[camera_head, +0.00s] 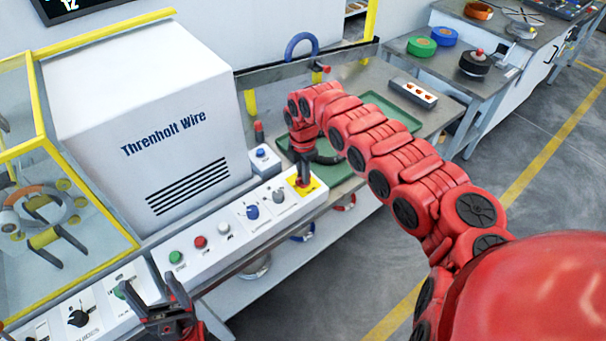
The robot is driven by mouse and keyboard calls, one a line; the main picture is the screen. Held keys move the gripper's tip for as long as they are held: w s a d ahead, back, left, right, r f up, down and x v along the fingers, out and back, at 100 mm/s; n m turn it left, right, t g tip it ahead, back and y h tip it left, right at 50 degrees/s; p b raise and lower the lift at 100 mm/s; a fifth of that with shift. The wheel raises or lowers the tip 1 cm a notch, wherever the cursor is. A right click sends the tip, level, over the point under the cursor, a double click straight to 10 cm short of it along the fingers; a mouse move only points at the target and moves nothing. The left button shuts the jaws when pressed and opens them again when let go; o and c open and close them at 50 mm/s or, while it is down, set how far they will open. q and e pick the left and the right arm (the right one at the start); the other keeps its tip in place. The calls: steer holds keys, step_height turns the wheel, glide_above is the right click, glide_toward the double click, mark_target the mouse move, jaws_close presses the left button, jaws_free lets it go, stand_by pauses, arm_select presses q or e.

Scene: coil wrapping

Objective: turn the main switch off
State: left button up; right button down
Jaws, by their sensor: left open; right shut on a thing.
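The main switch sits on a yellow plate (310,188) at the right end of the white control panel. My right gripper (303,178) points down over this plate, with its dark fingers shut on the switch knob. The fingers hide the knob, so I cannot tell which way it is turned. My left gripper (165,303) is open and empty at the bottom left, in front of the panel's lower left part.
Beside the switch are a blue knob (252,212), a grey knob (279,196) and green, red and white buttons. A white machine (150,120) stands behind the panel. A green tray (395,112) lies behind my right arm. Open floor is at the right.

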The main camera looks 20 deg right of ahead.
stand_by(0.5)
steer(key=c, duration=0.9)
jaws_free()
steer(key=shift+o, duration=0.2)
step_height(320, 180, up, 17)
steer(key=b, duration=0.3)
steer(key=shift+r, duration=0.2)
